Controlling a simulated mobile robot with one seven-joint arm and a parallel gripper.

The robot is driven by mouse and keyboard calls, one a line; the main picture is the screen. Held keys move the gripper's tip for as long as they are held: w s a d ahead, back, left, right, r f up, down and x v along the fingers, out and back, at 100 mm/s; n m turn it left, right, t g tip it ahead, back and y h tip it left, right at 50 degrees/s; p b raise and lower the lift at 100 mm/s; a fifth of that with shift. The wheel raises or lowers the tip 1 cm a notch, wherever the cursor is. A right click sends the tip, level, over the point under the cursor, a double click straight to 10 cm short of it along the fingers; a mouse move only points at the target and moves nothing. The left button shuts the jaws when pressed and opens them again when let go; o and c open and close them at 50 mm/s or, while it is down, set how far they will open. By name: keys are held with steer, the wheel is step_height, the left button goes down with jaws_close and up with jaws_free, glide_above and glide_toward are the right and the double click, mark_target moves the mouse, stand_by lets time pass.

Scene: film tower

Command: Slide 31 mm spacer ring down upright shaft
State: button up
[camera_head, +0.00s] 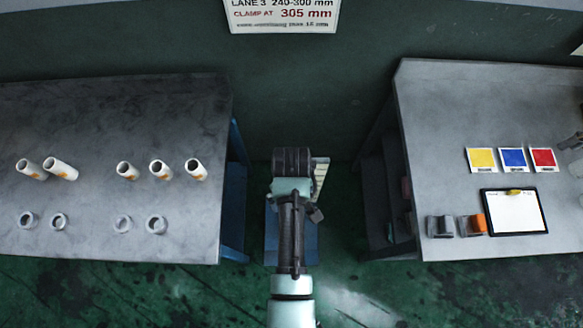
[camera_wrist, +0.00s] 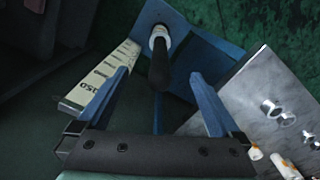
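In the wrist view a dark upright shaft (camera_wrist: 160,68) rises from a blue base plate (camera_wrist: 205,55). A white ring or collar (camera_wrist: 158,38) shows around its lower part; I cannot tell its size. My gripper (camera_wrist: 160,76) is open, its two blue fingers spread either side of the shaft, with nothing visibly held. In the head view my gripper (camera_head: 292,162) is in the middle, between the tables; its fingers and the shaft are hidden there. Several loose rings (camera_head: 59,221) lie on the left table (camera_head: 90,110). I cannot read which is 31 mm.
Several white tubes (camera_head: 60,169) with orange marks stand behind the rings. A ruler-like scale (camera_wrist: 100,82) marked 150 is beside the shaft. The right table (camera_head: 450,110) holds colour cards (camera_head: 513,159) and a clipboard (camera_head: 515,212). A sign (camera_head: 283,14) hangs at the back.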

step_height(320, 180, up, 13)
stand_by(0.7)
stand_by(0.8)
